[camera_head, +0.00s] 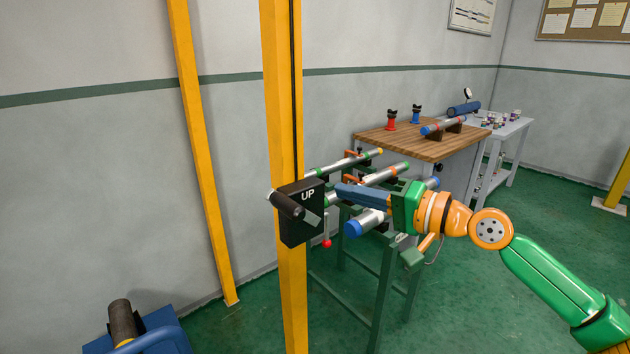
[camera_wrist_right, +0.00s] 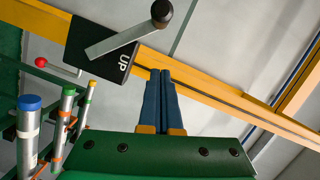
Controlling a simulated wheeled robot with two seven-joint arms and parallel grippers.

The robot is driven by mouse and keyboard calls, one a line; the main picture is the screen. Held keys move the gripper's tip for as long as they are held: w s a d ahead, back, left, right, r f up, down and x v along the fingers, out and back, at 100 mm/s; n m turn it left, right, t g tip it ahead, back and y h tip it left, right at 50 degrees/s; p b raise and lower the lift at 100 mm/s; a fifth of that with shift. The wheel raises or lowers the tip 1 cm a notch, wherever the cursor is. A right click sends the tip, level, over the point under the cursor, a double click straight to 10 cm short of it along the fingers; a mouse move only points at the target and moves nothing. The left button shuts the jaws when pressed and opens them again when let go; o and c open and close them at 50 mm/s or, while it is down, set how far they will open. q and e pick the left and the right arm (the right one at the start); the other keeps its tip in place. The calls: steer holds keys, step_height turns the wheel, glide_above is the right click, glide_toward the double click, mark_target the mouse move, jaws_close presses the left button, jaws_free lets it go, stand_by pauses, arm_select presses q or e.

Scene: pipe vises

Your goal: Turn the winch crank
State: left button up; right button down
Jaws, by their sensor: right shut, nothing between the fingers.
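The winch (camera_head: 295,232) is a black box marked UP on a yellow post. It also shows in the right wrist view (camera_wrist_right: 105,62). Its crank has a flat grey arm (camera_wrist_right: 115,43) and a dark round grip (camera_head: 287,206); in the right wrist view the grip (camera_wrist_right: 161,12) is at the top. A lever with a red knob (camera_head: 327,243) hangs beside the box. My right gripper (camera_head: 340,191) is shut and empty, its blue fingers pointing left towards the winch. Its fingertips (camera_wrist_right: 160,74) look apart from the crank. My left gripper is not in view.
The yellow post (camera_head: 289,120) stands in front of a grey wall. A green stand with several pipes (camera_head: 370,222) lies behind my right gripper. A wooden-topped bench (camera_head: 400,142) is farther back. A blue object with a dark cylinder (camera_head: 121,322) is at the bottom left.

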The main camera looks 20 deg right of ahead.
arm_select(q)
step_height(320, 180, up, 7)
steer(key=p, duration=0.5)
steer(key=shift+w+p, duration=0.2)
steer(key=shift+p, duration=0.1)
arm_select(e)
steer(key=w+a+f, duration=0.2)
steer(key=w+a, duration=0.1)
steer(key=a, duration=0.3)
steer(key=shift+w, duration=0.15)
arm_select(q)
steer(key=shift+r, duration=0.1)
